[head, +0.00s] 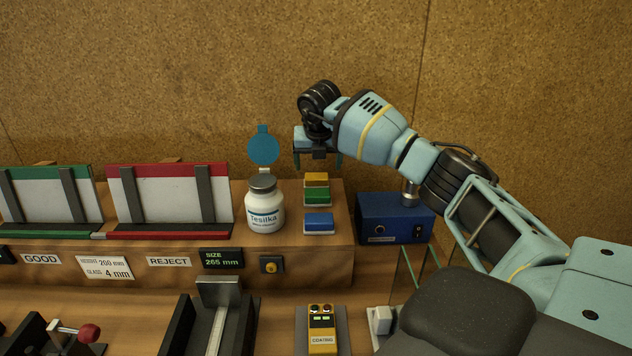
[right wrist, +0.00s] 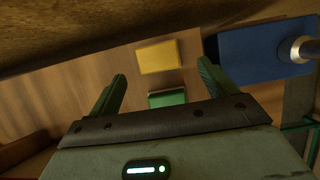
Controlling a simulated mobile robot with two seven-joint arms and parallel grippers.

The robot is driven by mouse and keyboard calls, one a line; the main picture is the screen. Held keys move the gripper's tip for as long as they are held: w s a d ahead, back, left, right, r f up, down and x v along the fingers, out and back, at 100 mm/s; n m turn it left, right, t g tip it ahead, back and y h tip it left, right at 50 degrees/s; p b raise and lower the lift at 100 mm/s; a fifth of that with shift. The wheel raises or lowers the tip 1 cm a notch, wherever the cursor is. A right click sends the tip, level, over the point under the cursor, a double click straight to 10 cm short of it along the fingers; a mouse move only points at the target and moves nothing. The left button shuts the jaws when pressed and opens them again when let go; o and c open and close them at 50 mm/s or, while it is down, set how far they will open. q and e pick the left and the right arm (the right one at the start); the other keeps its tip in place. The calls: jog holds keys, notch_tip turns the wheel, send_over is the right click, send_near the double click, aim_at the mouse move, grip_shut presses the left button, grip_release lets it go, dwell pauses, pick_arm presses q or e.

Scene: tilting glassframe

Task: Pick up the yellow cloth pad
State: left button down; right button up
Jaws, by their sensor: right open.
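The yellow cloth pad (head: 316,179) lies at the back of a short row of pads on the raised wooden shelf. It also shows in the right wrist view (right wrist: 158,56), beyond and between the fingertips. A green pad (head: 317,196) lies just in front of it, and a blue pad (head: 318,222) lies nearer the shelf's front edge. My right gripper (head: 317,160) is open and empty, pointing down above the yellow pad. In the right wrist view its two fingers (right wrist: 162,80) stand apart, with the green pad (right wrist: 167,98) partly hidden by the gripper body. My left gripper is not in view.
A white Tesilka bottle (head: 264,210) stands left of the pads, with a teal disc (head: 263,146) behind it. A blue box (head: 395,218) with a metal knob stands right of the shelf. The cork wall rises close behind.

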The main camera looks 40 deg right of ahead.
aim_at(316, 176)
jog(key=x, duration=0.4)
jog(key=shift+w+f, duration=0.15)
jog(key=shift+w, duration=0.05)
jog(key=shift+w+d+f, duration=0.1)
jog(key=shift+f, duration=0.2)
jog(key=c, duration=1.1)
jog(key=shift+r, duration=0.1)
